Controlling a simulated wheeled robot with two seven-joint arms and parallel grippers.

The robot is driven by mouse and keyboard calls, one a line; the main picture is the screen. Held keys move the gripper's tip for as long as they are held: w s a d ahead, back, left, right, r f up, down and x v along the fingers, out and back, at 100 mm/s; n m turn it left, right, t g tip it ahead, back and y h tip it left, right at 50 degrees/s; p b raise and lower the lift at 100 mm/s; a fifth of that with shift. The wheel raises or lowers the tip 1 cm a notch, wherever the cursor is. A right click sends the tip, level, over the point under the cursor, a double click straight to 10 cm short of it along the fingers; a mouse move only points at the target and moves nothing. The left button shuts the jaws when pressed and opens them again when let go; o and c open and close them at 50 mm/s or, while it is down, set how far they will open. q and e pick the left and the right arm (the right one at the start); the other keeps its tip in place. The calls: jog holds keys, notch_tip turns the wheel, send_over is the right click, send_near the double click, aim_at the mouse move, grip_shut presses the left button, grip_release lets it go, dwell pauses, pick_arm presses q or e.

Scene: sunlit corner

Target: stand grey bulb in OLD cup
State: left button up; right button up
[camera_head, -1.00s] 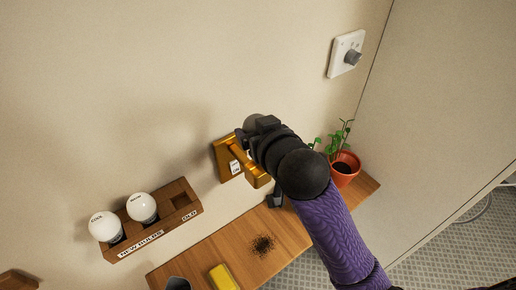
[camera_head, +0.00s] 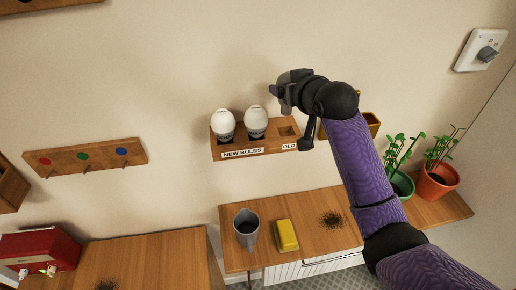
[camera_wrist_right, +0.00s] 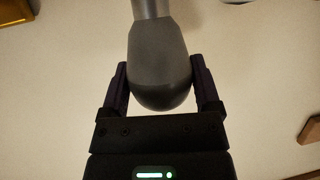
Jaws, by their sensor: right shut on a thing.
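My right gripper (camera_head: 284,92) is shut on the grey bulb (camera_wrist_right: 160,62). In the right wrist view the bulb's rounded glass sits between the two fingers and its narrower neck points to the top of the picture. In the head view the bulb is mostly hidden by the gripper. The wooden rack (camera_head: 262,149) is on the wall, with two white bulbs in its NEW BULBS part. The OLD cup (camera_head: 287,131), at the rack's right end, looks empty. My right gripper is above that end, apart from it. My left gripper is not in view.
The brass fixture (camera_head: 371,122) is partly hidden behind my right arm. A peg board (camera_head: 85,156) hangs left.

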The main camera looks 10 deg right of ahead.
aim_at(289, 113)
jog(key=f, duration=0.4)
jog(key=shift+w+d, duration=0.35)
notch_tip(289, 113, down, 3)
jog(key=shift+s+f, duration=0.1)
jog(key=shift+f, duration=0.3)
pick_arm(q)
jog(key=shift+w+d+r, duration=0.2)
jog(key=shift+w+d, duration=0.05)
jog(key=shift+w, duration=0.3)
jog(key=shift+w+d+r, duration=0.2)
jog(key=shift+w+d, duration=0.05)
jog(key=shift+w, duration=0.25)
pick_arm(e)
jog(key=shift+f, duration=0.1)
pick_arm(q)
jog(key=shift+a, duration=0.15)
pick_arm(e)
jog(key=o, duration=1.1)
jog(key=shift+c, duration=0.2)
